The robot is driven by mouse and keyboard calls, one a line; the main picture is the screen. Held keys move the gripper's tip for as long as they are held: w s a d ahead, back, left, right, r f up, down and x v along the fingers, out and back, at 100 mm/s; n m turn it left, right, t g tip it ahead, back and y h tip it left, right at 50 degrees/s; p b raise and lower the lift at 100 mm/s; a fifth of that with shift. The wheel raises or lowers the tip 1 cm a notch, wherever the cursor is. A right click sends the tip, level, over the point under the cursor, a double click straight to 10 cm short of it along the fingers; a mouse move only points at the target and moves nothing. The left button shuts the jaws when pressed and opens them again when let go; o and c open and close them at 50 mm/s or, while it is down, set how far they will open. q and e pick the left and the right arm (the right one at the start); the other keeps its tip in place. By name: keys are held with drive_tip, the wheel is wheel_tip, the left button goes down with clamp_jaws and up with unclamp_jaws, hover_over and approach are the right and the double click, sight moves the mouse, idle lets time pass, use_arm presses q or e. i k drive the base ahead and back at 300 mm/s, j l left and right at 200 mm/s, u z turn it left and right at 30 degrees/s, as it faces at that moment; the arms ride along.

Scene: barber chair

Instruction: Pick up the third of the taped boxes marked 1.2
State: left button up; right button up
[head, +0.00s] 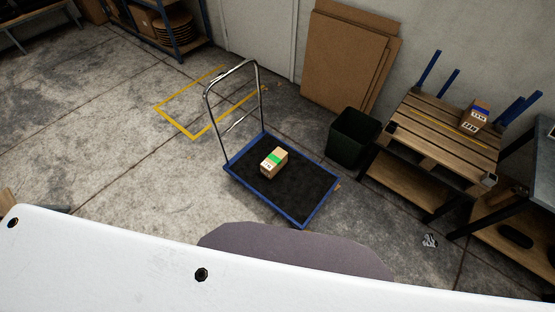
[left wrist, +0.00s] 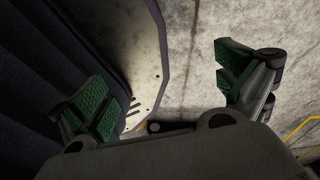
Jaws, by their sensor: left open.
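A small brown box with green tape (head: 274,162) lies on the black deck of a blue-edged platform trolley (head: 301,187). It bears a white label too small to read. No box shows in that view. Neither gripper shows in the head view. A mark 1.2 cannot be read on either box.
A dark green bin (head: 354,137) stands between trolley and workbench. Cardboard sheets (head: 345,62) lean on the wall. The trolley's metal handle (head: 209,110) rises on its left side. A crumpled scrap (head: 430,241) lies near the bench. The floor at left is clear.

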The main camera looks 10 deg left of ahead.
sight(273, 163)
drive_tip(key=i+j+z, duration=0.45)
drive_tip(key=j, duration=0.25)
drive_tip(key=i+j+z, duration=0.25)
drive_tip(key=i+j, duration=0.05)
drive_tip(key=i, duration=0.05)
